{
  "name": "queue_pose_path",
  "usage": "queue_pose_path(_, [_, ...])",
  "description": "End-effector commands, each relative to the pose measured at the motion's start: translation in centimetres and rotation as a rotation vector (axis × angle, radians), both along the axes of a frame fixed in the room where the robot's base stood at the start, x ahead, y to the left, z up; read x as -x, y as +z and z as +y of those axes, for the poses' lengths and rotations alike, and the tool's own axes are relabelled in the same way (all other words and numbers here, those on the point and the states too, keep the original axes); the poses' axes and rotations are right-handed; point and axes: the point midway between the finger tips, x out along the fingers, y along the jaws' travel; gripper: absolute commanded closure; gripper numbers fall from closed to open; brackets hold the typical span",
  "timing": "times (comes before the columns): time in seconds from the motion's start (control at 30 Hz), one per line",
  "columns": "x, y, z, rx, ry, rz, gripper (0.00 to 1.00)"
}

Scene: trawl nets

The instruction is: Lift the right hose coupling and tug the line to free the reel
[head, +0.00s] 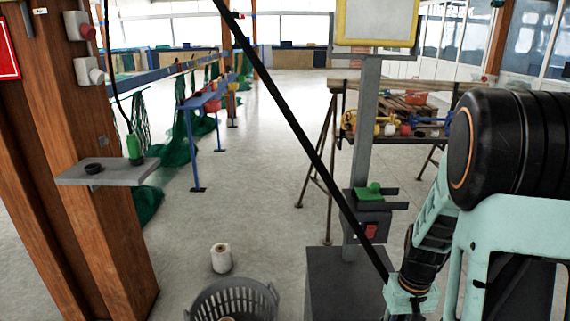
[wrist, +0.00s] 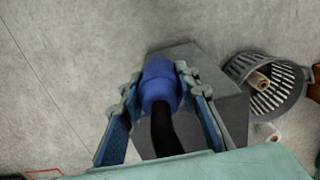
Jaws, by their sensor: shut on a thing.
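A blue hose coupling (wrist: 160,84) with a black hose (wrist: 165,132) sits between the fingers of my gripper (wrist: 158,90) in the wrist view. The fingers are closed on its sides. In the head view a taut black hose (head: 305,142) slants from the top edge down to my wrist at the lower right. The coupling and fingertips cannot be made out there. A green fitting (head: 134,148) with a thin black line stands on a grey shelf (head: 110,172) on the wooden post at left. I cannot make out a reel for certain.
A grey post (head: 364,120) on a box-like base (head: 335,290) stands beside my arm and bears a small holder (head: 368,204) with a green piece. A grey basket (head: 232,292) and a white spool (head: 221,258) are on the floor. The middle floor is clear.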

Motion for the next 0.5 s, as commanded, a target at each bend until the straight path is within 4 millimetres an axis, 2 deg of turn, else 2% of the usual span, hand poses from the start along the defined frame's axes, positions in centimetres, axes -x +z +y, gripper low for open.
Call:
queue_pose_path(0.3, [0.0,-0.2,-0.1,0.000,-0.001,0.000,1.00])
queue_pose_path(0.37, [0.2,-0.8,-0.4,0.000,-0.003,0.000,1.00])
queue_pose_path(0.5, [0.9,-3.3,-2.0,0.000,-0.006,0.000,1.00])
